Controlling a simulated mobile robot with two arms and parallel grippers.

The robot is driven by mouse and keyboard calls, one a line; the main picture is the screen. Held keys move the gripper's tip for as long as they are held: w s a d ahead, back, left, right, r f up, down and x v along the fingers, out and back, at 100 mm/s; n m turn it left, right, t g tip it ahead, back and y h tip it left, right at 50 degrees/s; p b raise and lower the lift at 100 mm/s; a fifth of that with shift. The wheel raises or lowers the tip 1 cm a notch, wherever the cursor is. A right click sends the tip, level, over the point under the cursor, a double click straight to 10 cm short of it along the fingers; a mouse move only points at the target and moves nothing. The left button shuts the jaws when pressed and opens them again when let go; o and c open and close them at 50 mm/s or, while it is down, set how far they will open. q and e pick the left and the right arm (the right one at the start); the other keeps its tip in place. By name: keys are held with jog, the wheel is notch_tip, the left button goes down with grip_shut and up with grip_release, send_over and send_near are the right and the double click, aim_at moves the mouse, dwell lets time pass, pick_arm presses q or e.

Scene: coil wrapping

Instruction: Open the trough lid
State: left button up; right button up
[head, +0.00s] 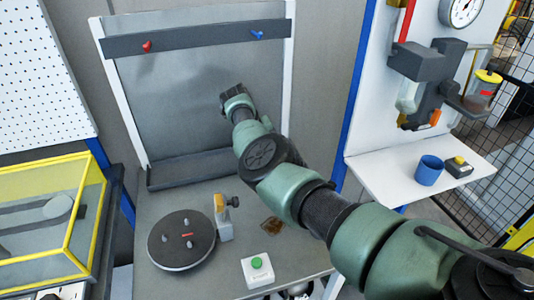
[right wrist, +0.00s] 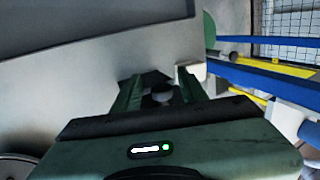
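A dark grey trough-like box (head: 195,168) runs along the foot of a large grey upright panel (head: 190,85) behind the grey worktable. I cannot tell which part is the trough lid. My right gripper (head: 237,97) is in front of the panel, above the trough-like box and apart from it in the head view. In the right wrist view its two green fingers (right wrist: 160,90) stand apart, with a dark shape and a small grey rounded form between them; no grip on anything is evident. A grey surface fills the upper left there. My left gripper is out of view.
A black round turntable (head: 181,240) with small pegs, a yellow-topped post (head: 222,218) and a green-button box (head: 257,270) stand on the worktable. A yellow-framed clear case (head: 50,220) is at left. A blue cup (head: 429,170) sits on the white shelf at right.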

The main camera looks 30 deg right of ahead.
jog(key=b+v, duration=0.2)
jog(key=v, duration=0.5)
jog(key=shift+r, duration=0.4)
jog(key=shift+a, duration=0.15)
